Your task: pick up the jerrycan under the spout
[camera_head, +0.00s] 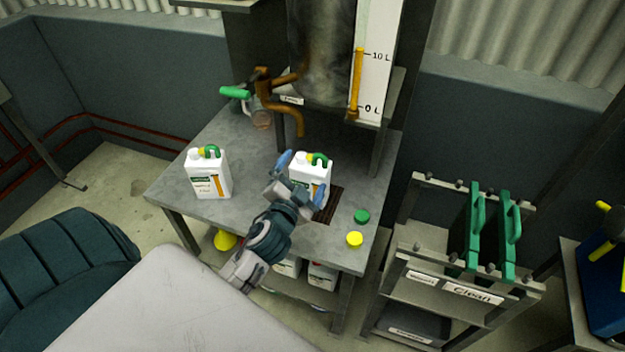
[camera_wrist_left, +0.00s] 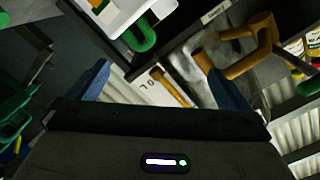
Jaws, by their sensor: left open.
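The white jerrycan (camera_head: 323,172) with a green handle stands upright on the grey metal bench under the curved copper spout (camera_head: 290,115). Its white body (camera_wrist_left: 112,12) and green handle (camera_wrist_left: 143,36) show at the top of the left wrist view, beyond the fingers. My left gripper (camera_head: 300,178) is open at the near side of this jerrycan, its blue fingers apart and overlapping the jerrycan's left and lower parts in the head view. I cannot tell whether they touch it. The gripper (camera_wrist_left: 157,82) holds nothing. My right gripper is out of view.
Another white jerrycan (camera_head: 208,174) stands at the bench's left. Green (camera_head: 361,216) and yellow (camera_head: 354,239) caps lie at the bench's right. A green-handled valve (camera_head: 236,92) is by the spout.

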